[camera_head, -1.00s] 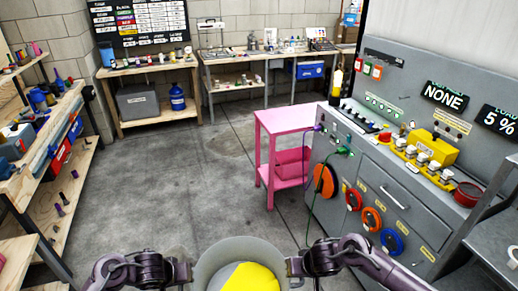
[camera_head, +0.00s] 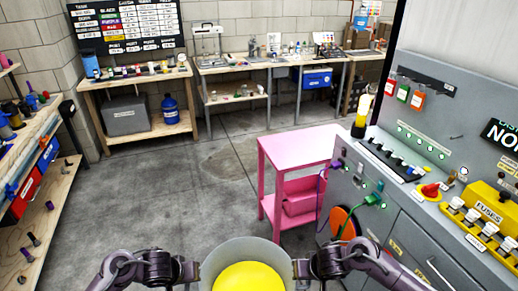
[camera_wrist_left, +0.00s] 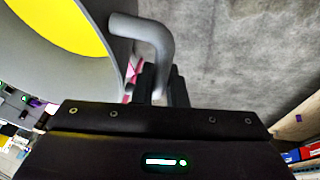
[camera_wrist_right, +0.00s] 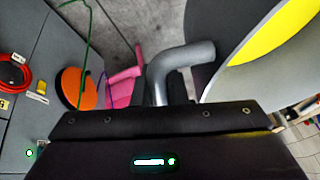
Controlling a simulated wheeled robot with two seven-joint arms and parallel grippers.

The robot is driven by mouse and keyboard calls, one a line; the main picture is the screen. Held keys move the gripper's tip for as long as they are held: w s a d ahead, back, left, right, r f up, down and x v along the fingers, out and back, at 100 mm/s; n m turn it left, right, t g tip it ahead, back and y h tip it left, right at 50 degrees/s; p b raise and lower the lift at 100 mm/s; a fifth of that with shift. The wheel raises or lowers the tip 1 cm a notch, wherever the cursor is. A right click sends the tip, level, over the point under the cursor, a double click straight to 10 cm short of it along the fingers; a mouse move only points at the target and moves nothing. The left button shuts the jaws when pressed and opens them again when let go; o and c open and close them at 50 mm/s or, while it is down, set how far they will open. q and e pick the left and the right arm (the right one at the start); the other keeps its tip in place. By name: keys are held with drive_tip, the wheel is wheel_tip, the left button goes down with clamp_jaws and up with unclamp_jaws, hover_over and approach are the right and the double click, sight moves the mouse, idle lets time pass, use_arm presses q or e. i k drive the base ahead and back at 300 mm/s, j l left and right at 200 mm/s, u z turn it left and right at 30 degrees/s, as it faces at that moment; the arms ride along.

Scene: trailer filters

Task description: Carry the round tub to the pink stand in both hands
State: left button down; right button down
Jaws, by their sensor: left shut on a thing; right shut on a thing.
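The round grey tub (camera_head: 213,262) is held in front of me at the bottom of the head view, with something yellow (camera_head: 250,277) inside it. My left gripper (camera_head: 193,270) is shut on the tub's left handle, a bent grey bar (camera_wrist_left: 150,35). My right gripper (camera_head: 301,267) is shut on the opposite handle (camera_wrist_right: 175,65). The tub looks about level. The pink stand (camera_head: 300,148) is ahead and a little right, beyond the tub and apart from it. Its top is bare, and a pink box-like part (camera_head: 300,200) sits on its lower level.
A grey control cabinet (camera_head: 395,215) stands right, close beside the stand, with a green cable (camera_head: 352,217) hanging off it. A wooden workbench (camera_head: 50,200) runs along the left. Benches (camera_head: 140,78) line the back wall. The floor (camera_head: 170,200) left of the stand is clear.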

sight(289, 148)
drive_tip(key=i, duration=2.6)
drive_tip(key=i+z, duration=0.15)
drive_tip(key=z, duration=0.2)
drive_tip(key=i+z, duration=0.15)
drive_tip(key=z, duration=0.2)
drive_tip(key=i+j+z, duration=0.1)
drive_tip(key=z, duration=0.25)
